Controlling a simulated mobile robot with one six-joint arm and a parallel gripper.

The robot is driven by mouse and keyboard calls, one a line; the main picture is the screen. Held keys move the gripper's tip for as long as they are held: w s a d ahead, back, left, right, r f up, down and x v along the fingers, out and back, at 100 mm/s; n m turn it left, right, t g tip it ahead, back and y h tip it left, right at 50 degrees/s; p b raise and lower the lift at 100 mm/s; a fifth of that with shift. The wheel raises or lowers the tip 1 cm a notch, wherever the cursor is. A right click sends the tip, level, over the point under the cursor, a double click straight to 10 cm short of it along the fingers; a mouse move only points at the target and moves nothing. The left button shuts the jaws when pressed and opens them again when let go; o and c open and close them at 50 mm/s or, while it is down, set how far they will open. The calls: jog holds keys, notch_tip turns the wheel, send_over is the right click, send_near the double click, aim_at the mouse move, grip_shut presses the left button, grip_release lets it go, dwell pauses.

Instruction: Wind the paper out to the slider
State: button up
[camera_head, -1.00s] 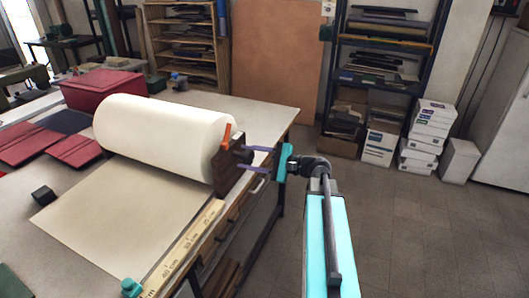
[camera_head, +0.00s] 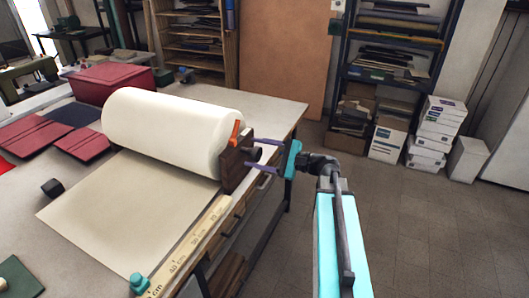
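A thick roll of cream paper (camera_head: 170,130) lies on the table, with a flat sheet (camera_head: 125,210) drawn out from it toward the near left. A dark wooden bracket (camera_head: 235,170) with an orange pointer (camera_head: 235,131) stands at the roll's right end. A dark knob (camera_head: 254,155) sticks out of it. A wooden ruler (camera_head: 190,245) runs along the sheet's right edge. The teal slider (camera_head: 139,282) sits at its near end, close to the sheet's near corner. My gripper (camera_head: 254,154) is open, its purple fingers above and below the knob; contact cannot be told.
Red covers (camera_head: 82,143) and a red box (camera_head: 113,83) lie on the table left of and behind the roll. A small black block (camera_head: 52,188) sits beside the sheet. Shelves (camera_head: 390,50) and stacked white boxes (camera_head: 435,130) stand behind; the floor at right is clear.

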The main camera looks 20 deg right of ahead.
jog(key=shift+s+a+f, duration=0.1)
dwell(0.3)
jog(key=b+v, duration=0.3)
jog(key=v, duration=1)
jog(key=shift+s+d+b, duration=0.2)
jog(key=shift+d+b, duration=0.1)
jog(key=shift+b, duration=0.05)
